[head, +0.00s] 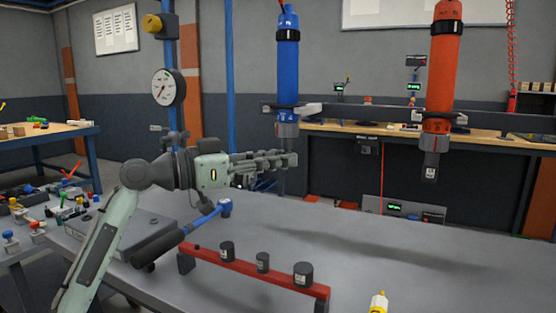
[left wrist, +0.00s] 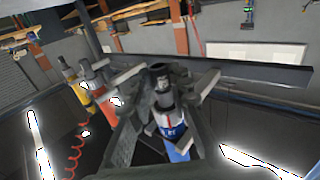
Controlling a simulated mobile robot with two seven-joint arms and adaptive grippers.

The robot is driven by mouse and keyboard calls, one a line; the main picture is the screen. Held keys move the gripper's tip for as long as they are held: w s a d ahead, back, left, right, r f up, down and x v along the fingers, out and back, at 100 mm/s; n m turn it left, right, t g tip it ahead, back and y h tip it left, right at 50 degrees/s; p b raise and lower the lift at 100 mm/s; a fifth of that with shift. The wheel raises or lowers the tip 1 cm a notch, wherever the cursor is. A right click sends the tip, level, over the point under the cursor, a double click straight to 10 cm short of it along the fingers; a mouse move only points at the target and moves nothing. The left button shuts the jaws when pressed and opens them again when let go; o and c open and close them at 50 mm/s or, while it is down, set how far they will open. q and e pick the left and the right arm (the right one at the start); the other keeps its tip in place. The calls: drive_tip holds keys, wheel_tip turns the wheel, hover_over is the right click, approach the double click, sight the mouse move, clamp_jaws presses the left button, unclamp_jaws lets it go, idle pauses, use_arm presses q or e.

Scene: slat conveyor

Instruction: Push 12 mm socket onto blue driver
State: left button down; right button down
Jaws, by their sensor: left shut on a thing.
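The blue driver (head: 288,65) hangs upright with its grey nose (head: 288,130) pointing down. My left gripper (head: 290,160) is just under that nose. In the left wrist view my left gripper (left wrist: 160,85) is shut on a small dark socket (left wrist: 159,72), in line with the nose of the blue driver (left wrist: 178,148). The fingers hide most of the socket in the head view, and its size mark is not readable. I cannot tell whether socket and nose touch. My right gripper is not in view.
An orange driver (head: 443,65) with a dark socket (head: 430,171) on its nose hangs to the right. A red rack (head: 250,272) with three dark sockets stands on the grey table. A blue-and-black tool (head: 190,230) lies behind it. The table's right side is mostly clear.

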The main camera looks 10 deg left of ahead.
use_arm(q)
drive_tip(key=shift+r, duration=0.35)
drive_tip(key=c, duration=1.5)
unclamp_jaws()
drive_tip(key=shift+o, duration=0.4)
drive_tip(key=o, duration=0.5)
